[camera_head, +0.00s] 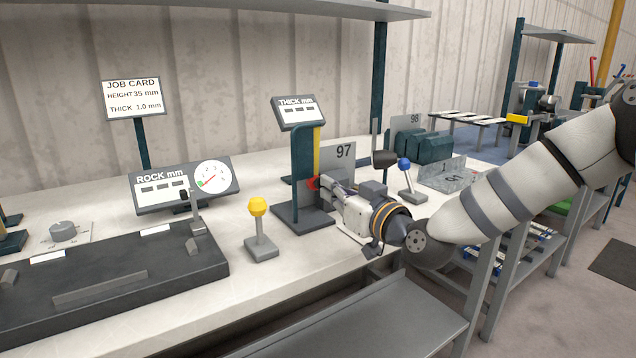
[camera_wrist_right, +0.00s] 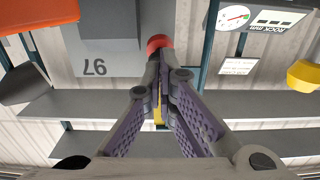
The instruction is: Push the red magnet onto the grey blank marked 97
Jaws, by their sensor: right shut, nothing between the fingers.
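The red magnet (camera_head: 313,183) is a small red piece low on the dark stand, just left of the grey blank marked 97 (camera_head: 343,154), which stands upright. My right gripper (camera_head: 322,184) reaches in from the right with its fingertips at the magnet. In the wrist view the magnet (camera_wrist_right: 159,42) shows right beyond the tips of the shut fingers (camera_wrist_right: 161,58), beside the edge of the blank (camera_wrist_right: 97,62). The fingers hold nothing. I cannot tell whether the magnet touches the blank. My left gripper is not in view.
The thickness display (camera_head: 298,112) stands above the magnet. A yellow-knobbed lever (camera_head: 258,209) stands to the left and a blue-knobbed lever (camera_head: 405,166) to the right, close to my gripper.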

